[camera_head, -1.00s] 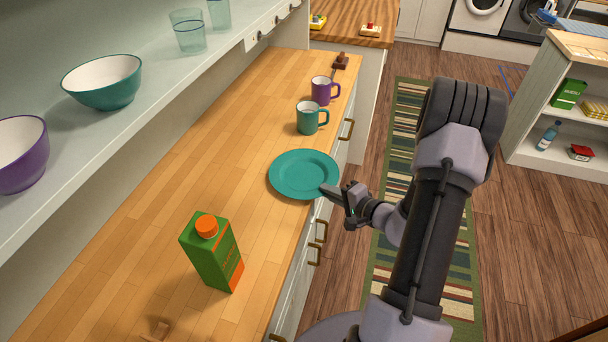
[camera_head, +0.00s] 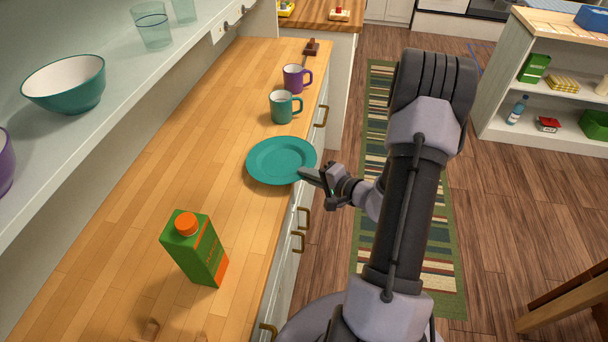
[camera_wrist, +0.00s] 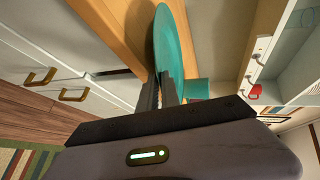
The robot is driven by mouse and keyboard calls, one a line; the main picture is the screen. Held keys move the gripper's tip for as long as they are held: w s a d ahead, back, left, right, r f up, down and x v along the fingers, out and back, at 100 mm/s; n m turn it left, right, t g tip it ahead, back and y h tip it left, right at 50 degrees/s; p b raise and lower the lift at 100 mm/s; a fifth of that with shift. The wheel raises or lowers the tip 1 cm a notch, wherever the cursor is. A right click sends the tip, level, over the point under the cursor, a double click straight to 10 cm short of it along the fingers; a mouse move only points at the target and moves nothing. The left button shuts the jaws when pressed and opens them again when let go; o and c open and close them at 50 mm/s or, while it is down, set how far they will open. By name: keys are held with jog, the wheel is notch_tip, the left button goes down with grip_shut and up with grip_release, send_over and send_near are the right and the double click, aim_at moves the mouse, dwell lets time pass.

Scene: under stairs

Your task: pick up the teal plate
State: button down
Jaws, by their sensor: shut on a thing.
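The teal plate (camera_head: 281,160) is at the counter's right edge in the head view, its rim reaching the edge. My gripper (camera_head: 308,176) comes in from the right and is shut on the plate's near right rim. In the wrist view the plate (camera_wrist: 172,45) shows edge-on beyond my gripper (camera_wrist: 162,84), with its rim between the two fingers. I cannot tell for sure whether the plate is clear of the counter.
A teal mug (camera_head: 284,106) and a purple mug (camera_head: 296,78) stand behind the plate. A green carton (camera_head: 195,250) stands in front of it. A shelf with bowls (camera_head: 66,84) and glasses overhangs the counter's left side. The counter (camera_head: 130,235) left of the plate is clear.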

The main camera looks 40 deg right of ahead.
jog(key=s+d+r+p, duration=0.1)
jog(key=s+d, duration=0.3)
jog(key=s, duration=0.3)
jog(key=s+d+r+p, duration=0.1)
jog(key=s+d+r, duration=0.1)
jog(key=s, duration=0.5)
jog(key=shift+d+p, duration=0.35)
jog(key=shift+d, duration=0.55)
jog(key=c, duration=2.1)
grip_release()
jog(key=shift+c, duration=0.2)
grip_shut()
